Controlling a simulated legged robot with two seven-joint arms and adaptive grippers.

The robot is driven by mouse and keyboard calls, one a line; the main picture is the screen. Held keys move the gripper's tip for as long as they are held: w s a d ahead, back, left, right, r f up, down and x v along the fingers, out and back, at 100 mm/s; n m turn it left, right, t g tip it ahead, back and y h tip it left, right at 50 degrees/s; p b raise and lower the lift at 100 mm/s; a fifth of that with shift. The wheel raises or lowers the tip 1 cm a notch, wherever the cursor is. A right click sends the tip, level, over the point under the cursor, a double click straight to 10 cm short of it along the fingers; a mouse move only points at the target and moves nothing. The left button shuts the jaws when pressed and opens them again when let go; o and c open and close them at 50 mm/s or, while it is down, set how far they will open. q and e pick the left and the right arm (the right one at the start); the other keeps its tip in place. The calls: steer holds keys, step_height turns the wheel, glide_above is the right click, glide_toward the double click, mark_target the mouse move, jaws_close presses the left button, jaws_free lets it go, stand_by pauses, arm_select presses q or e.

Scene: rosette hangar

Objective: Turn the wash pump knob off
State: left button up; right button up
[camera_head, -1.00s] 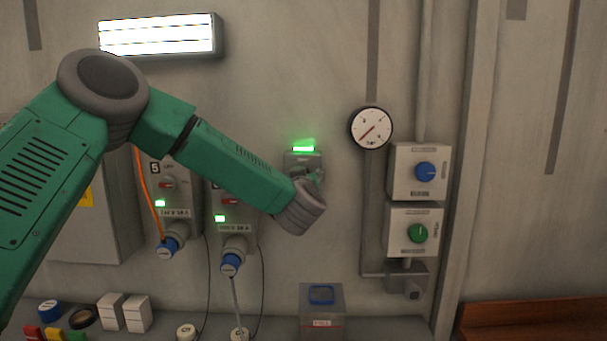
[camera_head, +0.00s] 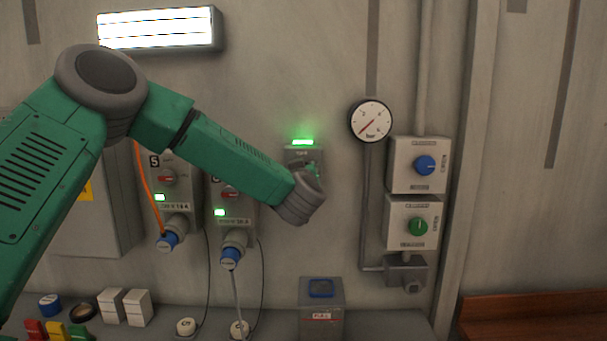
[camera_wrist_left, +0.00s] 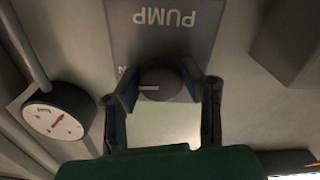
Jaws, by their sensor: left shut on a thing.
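The pump box (camera_head: 298,154) is a small grey box on the wall, lit by a green lamp (camera_head: 303,142) above it. In the left wrist view its plate (camera_wrist_left: 165,35) reads PUMP upside down. The dark round wash pump knob (camera_wrist_left: 168,80) has a white mark pointing left in that view, near a partly hidden label. My left gripper (camera_wrist_left: 158,88) is shut on the knob, one finger on each side. In the head view my wrist hides the knob and most of the fingers. My right gripper is not in view.
A pressure gauge (camera_head: 371,121) is right of the pump box. Further right are boxes with a blue knob (camera_head: 425,165) and a green knob (camera_head: 418,226). Switch boxes with plugs (camera_head: 231,258) hang to the left. A grey bin (camera_head: 321,313) stands below on the ledge.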

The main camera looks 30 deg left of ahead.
arm_select(q)
steer(key=n+b, duration=0.1)
steer(key=n, duration=0.1)
steer(key=n+b, duration=0.2)
steer(key=shift+f+b, duration=0.3)
steer(key=n+b, duration=0.8)
steer(key=n, duration=0.1)
steer(key=shift+f+b, duration=0.1)
steer(key=shift+b, duration=0.3)
steer(key=shift+n+b, duration=1.9)
steer(key=shift+n, duration=0.2)
steer(key=o, duration=1.2)
steer(key=shift+c, duration=0.2)
steer(key=shift+r, duration=0.25)
steer(key=shift+s, duration=0.1)
